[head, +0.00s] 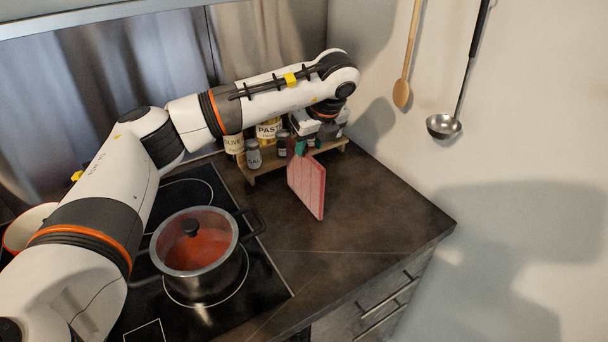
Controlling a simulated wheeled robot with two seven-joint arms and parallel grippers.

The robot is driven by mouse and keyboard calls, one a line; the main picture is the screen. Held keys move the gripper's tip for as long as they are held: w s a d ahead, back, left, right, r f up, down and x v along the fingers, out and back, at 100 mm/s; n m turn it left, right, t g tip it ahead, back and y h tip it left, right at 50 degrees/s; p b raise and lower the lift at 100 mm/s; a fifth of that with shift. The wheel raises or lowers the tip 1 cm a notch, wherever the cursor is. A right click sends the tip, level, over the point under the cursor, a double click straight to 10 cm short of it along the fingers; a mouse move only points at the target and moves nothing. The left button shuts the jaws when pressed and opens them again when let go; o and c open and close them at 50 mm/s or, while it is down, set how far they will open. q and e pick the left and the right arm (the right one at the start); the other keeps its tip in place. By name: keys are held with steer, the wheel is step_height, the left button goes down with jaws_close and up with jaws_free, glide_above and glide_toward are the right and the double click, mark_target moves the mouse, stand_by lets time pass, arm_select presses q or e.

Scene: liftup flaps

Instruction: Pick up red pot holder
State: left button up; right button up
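The red pot holder (307,186) is a flat, pinkish-red square with a pale grid pattern. It hangs upright and slightly tilted over the dark counter, in front of the small spice shelf. My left arm reaches in from the left, over the stove, and bends down at the shelf. My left gripper (301,149) is at the top edge of the pot holder and appears shut on it; the fingertips are small and partly hidden. I cannot tell whether the lower corner touches the counter. My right gripper is not in view.
A lidded pot (198,262) with red contents stands on the black cooktop. A wooden shelf (262,167) with jars and tins stands at the back wall. A wooden spoon (403,88) and a ladle (444,126) hang on the right wall. The counter (375,215) to the right is clear.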

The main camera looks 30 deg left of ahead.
mark_target(306, 152)
arm_select(q)
steer(key=p+x, duration=0.2)
steer(key=x, duration=0.3)
steer(key=shift+s+a, duration=0.1)
steer(key=shift+s, duration=0.05)
steer(key=shift+a+f, duration=0.1)
steer(key=shift+f, duration=0.2)
steer(key=shift+c, duration=0.4)
jaws_close()
